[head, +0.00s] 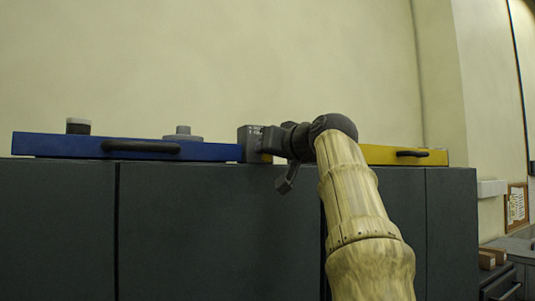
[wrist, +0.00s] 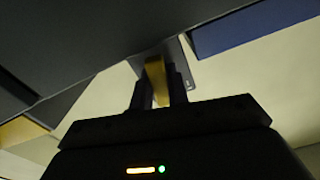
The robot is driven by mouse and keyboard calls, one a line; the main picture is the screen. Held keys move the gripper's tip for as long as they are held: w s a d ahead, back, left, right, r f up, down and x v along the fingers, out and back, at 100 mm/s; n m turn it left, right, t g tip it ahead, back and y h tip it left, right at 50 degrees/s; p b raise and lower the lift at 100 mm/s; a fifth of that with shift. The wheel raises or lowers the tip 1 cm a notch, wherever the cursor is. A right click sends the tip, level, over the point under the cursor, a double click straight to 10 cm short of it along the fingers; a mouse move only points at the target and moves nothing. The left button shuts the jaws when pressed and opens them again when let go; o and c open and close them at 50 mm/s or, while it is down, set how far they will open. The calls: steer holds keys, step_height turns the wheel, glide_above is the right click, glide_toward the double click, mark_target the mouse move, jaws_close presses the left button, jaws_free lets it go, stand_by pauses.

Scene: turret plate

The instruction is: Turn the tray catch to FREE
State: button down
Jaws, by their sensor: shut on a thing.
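The tray catch is a grey block (head: 249,137) with small white lettering, at the right end of the blue tray (head: 215,152). I cannot read the lettering or tell the catch's setting. My gripper (head: 270,143) is at the block's right side and hides part of it. In the wrist view, my gripper (wrist: 159,84) has its two dark fingers shut on the catch's brass-yellow lever (wrist: 155,72). The block shows as a grey patch (wrist: 187,62) behind the fingers, beside the blue tray (wrist: 250,28).
The blue tray has a black handle (head: 141,147) and carries a dark, grey-capped cylinder (head: 78,127) and a grey stepped piece (head: 183,134). A yellow tray (head: 378,154) lies right of my arm. Both sit on dark grey cabinets (head: 215,220). The wall behind is bare.

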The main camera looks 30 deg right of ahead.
steer(key=shift+n, duration=1.2)
steer(key=c, duration=1.7)
jaws_free()
steer(key=shift+o, duration=0.3)
steer(key=shift+w, duration=0.2)
steer(key=shift+s, duration=0.15)
steer(key=s+b, duration=0.5)
steer(key=s, duration=1.2)
steer(key=shift+d, duration=0.2)
